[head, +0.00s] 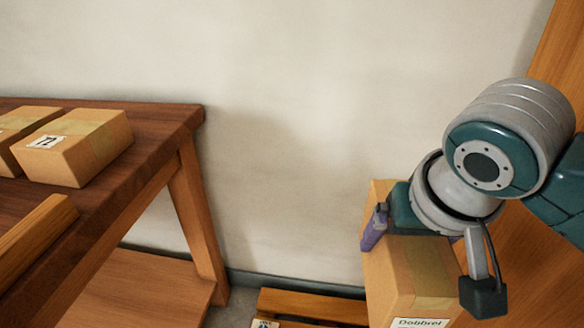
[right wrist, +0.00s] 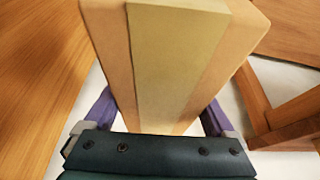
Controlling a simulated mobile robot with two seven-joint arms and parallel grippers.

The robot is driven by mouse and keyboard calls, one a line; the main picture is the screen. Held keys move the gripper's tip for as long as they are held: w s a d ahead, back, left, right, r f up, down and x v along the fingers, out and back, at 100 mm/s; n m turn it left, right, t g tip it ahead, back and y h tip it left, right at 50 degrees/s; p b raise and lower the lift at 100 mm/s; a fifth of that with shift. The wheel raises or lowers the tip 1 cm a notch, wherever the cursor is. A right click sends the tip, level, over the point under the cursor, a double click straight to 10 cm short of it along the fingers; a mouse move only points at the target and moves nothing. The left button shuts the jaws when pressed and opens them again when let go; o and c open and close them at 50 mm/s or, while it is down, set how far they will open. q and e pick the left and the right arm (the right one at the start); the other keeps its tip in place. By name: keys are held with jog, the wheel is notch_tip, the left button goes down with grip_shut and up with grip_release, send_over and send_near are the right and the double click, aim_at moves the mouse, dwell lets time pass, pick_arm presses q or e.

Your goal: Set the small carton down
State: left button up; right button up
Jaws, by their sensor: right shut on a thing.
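A tan cardboard carton (head: 405,280) with a lighter tape strip and a white label reading something like "Dobbrel" hangs at the lower right of the head view. My right gripper (head: 418,238) is shut on it, with a purple finger on its left side; the other finger is mostly hidden there. In the right wrist view the carton (right wrist: 175,60) fills the middle, between the two purple fingers of the gripper (right wrist: 158,115). Its underside is hidden. My left gripper is not in view.
A dark wooden table (head: 165,122) at left bears two more cartons (head: 75,147) and a wooden bar (head: 35,238). A low slatted wooden platform (head: 315,303) lies on the floor by the wall, left of the held carton. A wooden panel (head: 535,265) stands at right.

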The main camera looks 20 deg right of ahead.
jog(key=shift+m, duration=0.4)
jog(key=w+f+b, duration=0.1)
jog(key=f+b, duration=1.7)
jog(key=f, duration=0.3)
jog(key=w+a+f+b, duration=0.1)
jog(key=w+f+b, duration=0.1)
jog(key=f+b, duration=1.6)
jog(key=w+f+b, duration=0.1)
jog(key=f+b, duration=1.8)
jog(key=f, duration=0.7)
jog(key=shift+w+a+f, duration=0.15)
jog(key=shift+f, duration=0.1)
jog(key=shift+r, duration=0.15)
jog(key=shift+f, duration=0.2)
jog(key=o, duration=1.4)
